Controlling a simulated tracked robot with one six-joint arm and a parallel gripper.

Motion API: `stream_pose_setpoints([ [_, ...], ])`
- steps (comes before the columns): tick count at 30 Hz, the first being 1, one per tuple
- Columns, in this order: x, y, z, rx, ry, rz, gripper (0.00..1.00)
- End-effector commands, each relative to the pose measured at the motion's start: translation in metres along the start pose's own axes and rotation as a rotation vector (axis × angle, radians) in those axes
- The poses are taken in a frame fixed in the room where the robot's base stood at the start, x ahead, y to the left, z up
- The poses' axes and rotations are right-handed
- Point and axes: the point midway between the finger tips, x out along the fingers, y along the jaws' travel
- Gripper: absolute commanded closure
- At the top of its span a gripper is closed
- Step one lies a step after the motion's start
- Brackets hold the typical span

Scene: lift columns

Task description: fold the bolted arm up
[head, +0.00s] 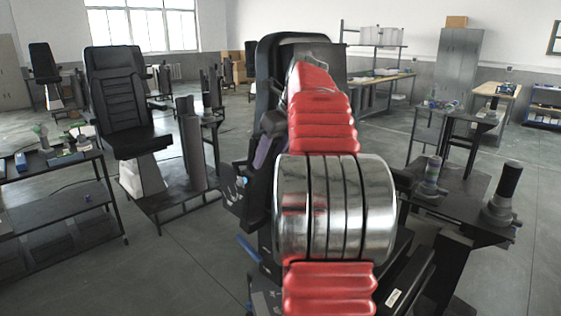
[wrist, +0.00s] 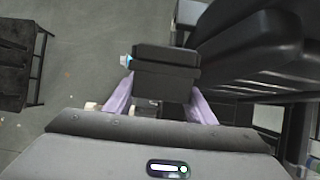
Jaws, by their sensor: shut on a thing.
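In the wrist view, the bolted arm shows as a black block-like end (wrist: 166,58) with a small pale knob and a blue light on its left side. My gripper (wrist: 162,86) has its two purple fingers on either side of this black end and is shut on it. In the head view, my own red and silver arm covers most of the chair that carries the bolted arm. A purple part of my gripper (head: 263,152) shows just left of my arm, beside the dark chair. The bolted arm's hinge and full length are hidden.
The black chair (head: 265,85) stands close behind my arm; its dark padding (wrist: 255,45) fills the wrist view's upper right. Another black chair (head: 126,92) and a dark table (head: 60,205) stand left. Stands with dark cylinders (head: 503,190) are at right. Grey floor lies between.

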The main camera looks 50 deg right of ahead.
Motion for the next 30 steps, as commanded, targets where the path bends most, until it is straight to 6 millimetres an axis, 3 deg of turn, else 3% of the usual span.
stream_pose_setpoints([
  [3, 0.0015, 0.0033, 0.0080, -0.005, -0.011, 0.002, 0.90],
  [13, 0.0008, 0.0042, 0.0082, -0.006, -0.009, 0.001, 0.90],
  [14, 0.0008, 0.0042, 0.0081, -0.006, -0.008, 0.001, 0.49],
  [22, 0.0009, 0.0042, 0.0069, -0.007, -0.005, 0.002, 0.31],
  [30, -0.0001, 0.0042, 0.0065, -0.007, -0.003, 0.002, 0.31],
])
